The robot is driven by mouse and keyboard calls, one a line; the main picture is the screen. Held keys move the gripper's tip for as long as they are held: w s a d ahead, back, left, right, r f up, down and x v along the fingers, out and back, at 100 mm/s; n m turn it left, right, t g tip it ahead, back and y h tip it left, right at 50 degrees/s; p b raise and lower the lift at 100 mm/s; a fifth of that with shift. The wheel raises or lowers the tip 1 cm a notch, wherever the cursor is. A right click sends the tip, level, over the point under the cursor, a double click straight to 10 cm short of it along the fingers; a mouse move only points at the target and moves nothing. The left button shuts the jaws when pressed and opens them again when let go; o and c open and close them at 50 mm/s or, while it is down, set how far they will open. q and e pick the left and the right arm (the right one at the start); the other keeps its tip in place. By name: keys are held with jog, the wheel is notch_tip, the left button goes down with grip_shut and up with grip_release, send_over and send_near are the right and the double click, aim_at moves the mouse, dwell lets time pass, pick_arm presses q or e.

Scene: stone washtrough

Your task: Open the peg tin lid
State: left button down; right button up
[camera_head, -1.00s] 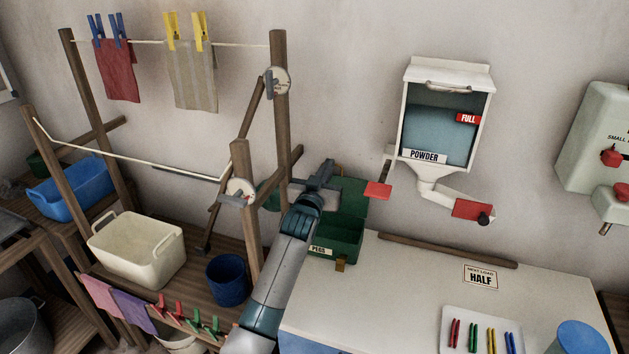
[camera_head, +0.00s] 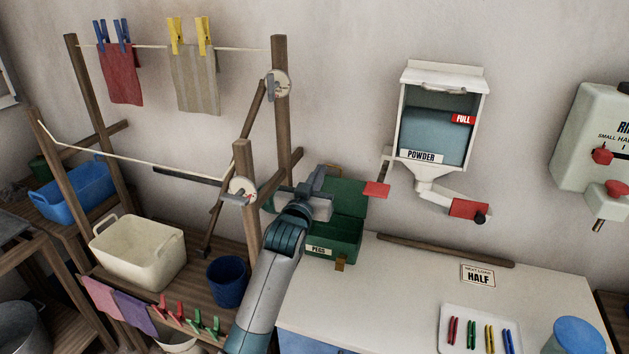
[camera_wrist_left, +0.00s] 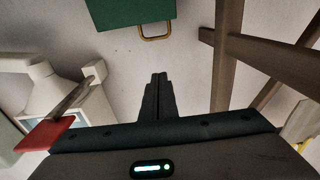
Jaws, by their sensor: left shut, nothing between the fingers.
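The green peg tin (camera_head: 345,243), labelled "PEGS", stands at the back left corner of the white worktop. Its lid (camera_head: 350,197) stands raised behind the box, and the tin's mouth is open. My left gripper (camera_head: 320,178) is shut and empty, at the lid's upper left; my wrist hides part of the lid and the tin's left side. In the left wrist view, the closed fingers (camera_wrist_left: 158,80) point at bare wall. A green panel (camera_wrist_left: 130,12) with a brass loop, apparently the lid, lies beyond and apart from the fingertips. My right gripper is not in view.
A wooden drying frame (camera_head: 281,110) rises just left of my left arm. The powder dispenser (camera_head: 437,115) with red paddles hangs on the wall to the right. A white tray (camera_head: 452,340) of coloured pegs and a blue cylinder (camera_head: 577,336) stand on the worktop's front right.

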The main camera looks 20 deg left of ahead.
pick_arm(q)
jog(key=s, duration=0.2)
jog(key=s+r, duration=0.1)
jog(key=shift+s+r+b, duration=0.2)
jog(key=shift+s+b, duration=0.2)
